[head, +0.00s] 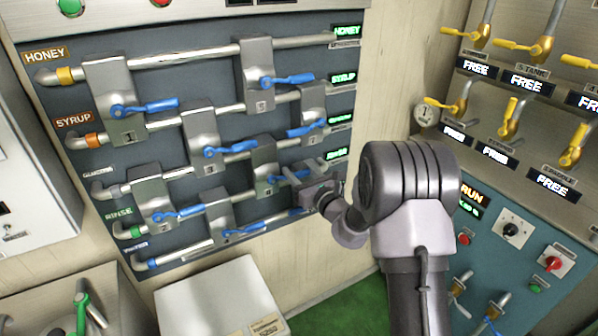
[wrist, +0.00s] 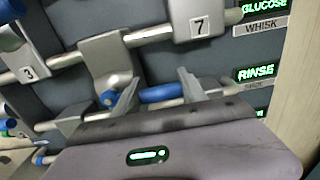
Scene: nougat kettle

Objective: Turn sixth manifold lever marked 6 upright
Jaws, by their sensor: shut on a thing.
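The manifold (head: 225,60) is a dark panel with pipes, grey valve plates and blue levers. My gripper (head: 300,183) reaches its lower right side from the right. In the wrist view my gripper (wrist: 159,78) has one finger on each side of a blue lever (wrist: 163,93), shut on it. This lever lies roughly along its pipe, pointing right from a grey valve plate (wrist: 106,55), which also shows in the head view (head: 264,155). That plate's number is hidden in the wrist view and too small to read in the head view.
Plate 7 (wrist: 200,24) is just above right of my gripper and plate 3 (wrist: 27,73) is to its left. Other blue levers (head: 290,80) are close by. A panel with yellow levers (head: 515,110) stands to the right. A white box (head: 220,295) is below.

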